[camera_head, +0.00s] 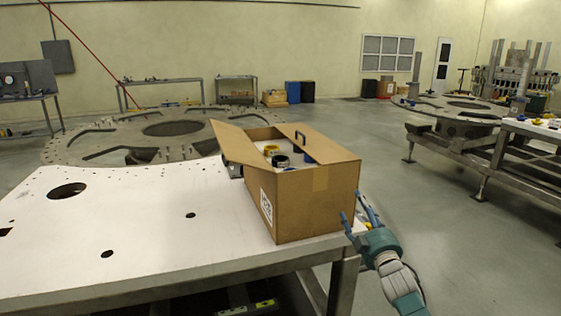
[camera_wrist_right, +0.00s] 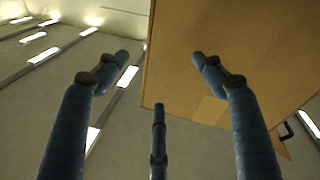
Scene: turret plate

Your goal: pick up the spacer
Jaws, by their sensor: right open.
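An open cardboard box (camera_head: 318,203) stands on the right end of the white table. Inside it show a yellow ring-shaped piece (camera_head: 271,150) and a black ring-shaped piece (camera_head: 281,161); I cannot tell whether either is the spacer. My right gripper (camera_head: 357,213) is beside the box's right side, below its rim, with fingers spread. In the right wrist view my gripper (camera_wrist_right: 159,72) is open and empty, and the box (camera_wrist_right: 225,60) fills the upper right beyond its fingers. Contact cannot be told. The box floor is hidden. My left gripper is not in view.
The box's left flap (camera_head: 235,145) sticks up and outward. The white table (camera_head: 130,225) is mostly bare, with several dark holes. A large round metal plate (camera_head: 105,125) lies behind it. A workbench (camera_head: 530,130) stands at the right, with clear floor (camera_head: 440,220) between.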

